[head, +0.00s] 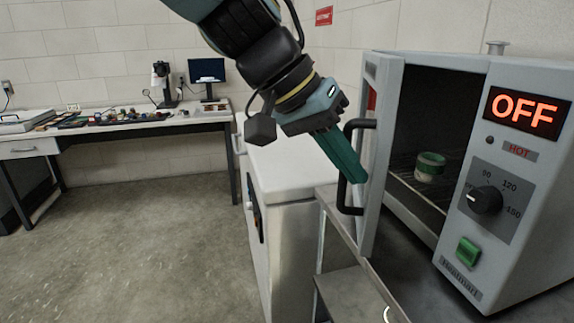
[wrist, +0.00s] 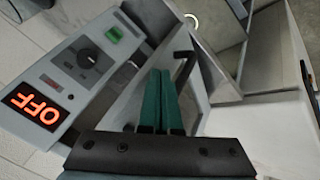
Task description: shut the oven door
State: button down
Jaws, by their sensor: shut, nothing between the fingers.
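The oven (head: 500,190) stands at the right on a metal stand, with its display reading OFF. Its door (head: 383,150) is open, swung out to the left of the dark chamber, with a black bar handle (head: 350,165) on its outer face. My gripper (head: 355,178) is shut and empty, its teal fingers beside the handle in the head view. In the wrist view the shut fingers (wrist: 160,80) point towards the handle (wrist: 184,65), close to it; I cannot tell whether they touch. A green and white round container (head: 430,167) sits on the rack inside the oven.
A white cabinet (head: 285,175) stands left of the oven stand (head: 338,220). A long table (head: 130,122) with a monitor (head: 207,72) and several small items is along the back wall. The floor (head: 150,230) at the left is clear.

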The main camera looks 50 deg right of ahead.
jog(key=s+d, duration=0.6)
jog(key=s, duration=0.1)
jog(key=shift+s+p, duration=0.3)
jog(key=shift+p, duration=0.1)
jog(key=shift+r, duration=0.1)
